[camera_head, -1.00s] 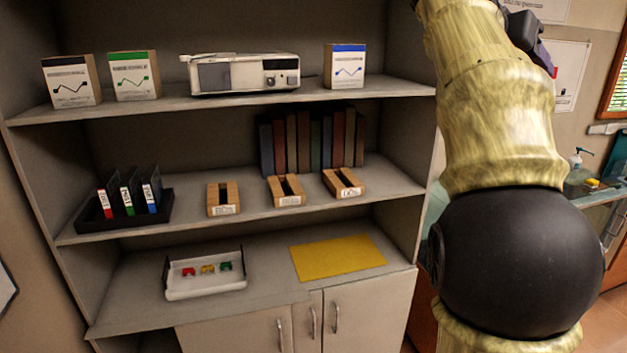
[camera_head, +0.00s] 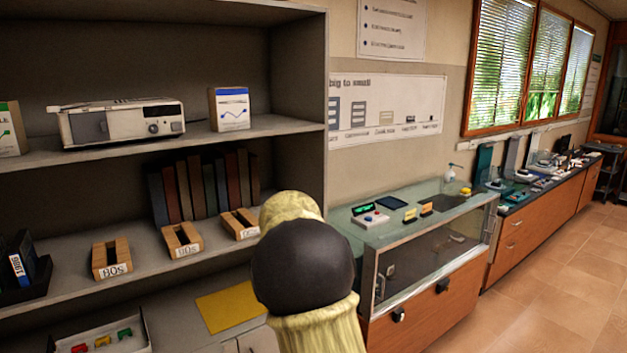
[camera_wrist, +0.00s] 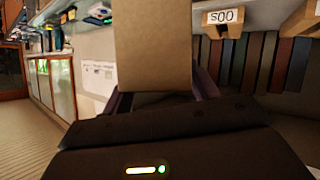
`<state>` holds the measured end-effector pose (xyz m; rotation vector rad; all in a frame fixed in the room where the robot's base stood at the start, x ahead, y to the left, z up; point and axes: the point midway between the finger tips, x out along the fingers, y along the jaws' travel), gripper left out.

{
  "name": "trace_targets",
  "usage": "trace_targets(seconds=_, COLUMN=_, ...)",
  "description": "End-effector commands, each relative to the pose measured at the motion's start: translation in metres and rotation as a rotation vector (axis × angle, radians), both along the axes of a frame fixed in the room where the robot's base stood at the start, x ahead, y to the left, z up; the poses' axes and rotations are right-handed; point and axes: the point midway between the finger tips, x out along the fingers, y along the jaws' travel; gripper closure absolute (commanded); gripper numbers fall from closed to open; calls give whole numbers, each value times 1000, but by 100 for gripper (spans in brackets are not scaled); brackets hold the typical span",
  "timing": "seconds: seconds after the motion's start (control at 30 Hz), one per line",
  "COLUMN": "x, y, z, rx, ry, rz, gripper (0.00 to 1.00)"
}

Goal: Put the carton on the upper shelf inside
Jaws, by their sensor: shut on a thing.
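A plain brown carton (camera_wrist: 152,45) fills the top middle of the wrist view. My gripper (camera_wrist: 155,98) is shut on it, with dark fingers at its two sides. In the head view my arm shows low in the middle, but the gripper and held carton are hidden. A glass display case (camera_head: 425,215) stands right of the open shelf unit, with small devices on its top; its inside is hard to make out. The shelf unit's upper shelf (camera_head: 285,126) bears a carton with a blue band (camera_head: 229,109) and, at the left edge, a carton with a green band (camera_head: 8,130).
A white projector-like device (camera_head: 120,123) stands on the upper shelf. Wooden holders (camera_head: 182,240) and dark books (camera_head: 205,188) fill the middle shelf. A yellow mat (camera_head: 228,307) and a tray (camera_head: 100,340) lie below. A counter (camera_head: 540,205) runs right; the tiled floor before it is clear.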

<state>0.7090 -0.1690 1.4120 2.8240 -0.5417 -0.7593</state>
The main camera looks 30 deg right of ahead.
Motion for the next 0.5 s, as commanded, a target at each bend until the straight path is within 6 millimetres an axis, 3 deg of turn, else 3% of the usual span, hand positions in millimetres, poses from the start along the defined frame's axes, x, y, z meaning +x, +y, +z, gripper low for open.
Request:
trace_targets(seconds=0.03, x=5, y=6, z=-26, rx=1, ry=8, rz=39, gripper=98)
trace_targets(seconds=0.23, x=16, y=32, z=-112, rx=2, ry=8, rz=196, gripper=98)
trace_targets(seconds=0.5, x=4, y=66, z=-230, rx=3, ry=7, rz=371, gripper=98)
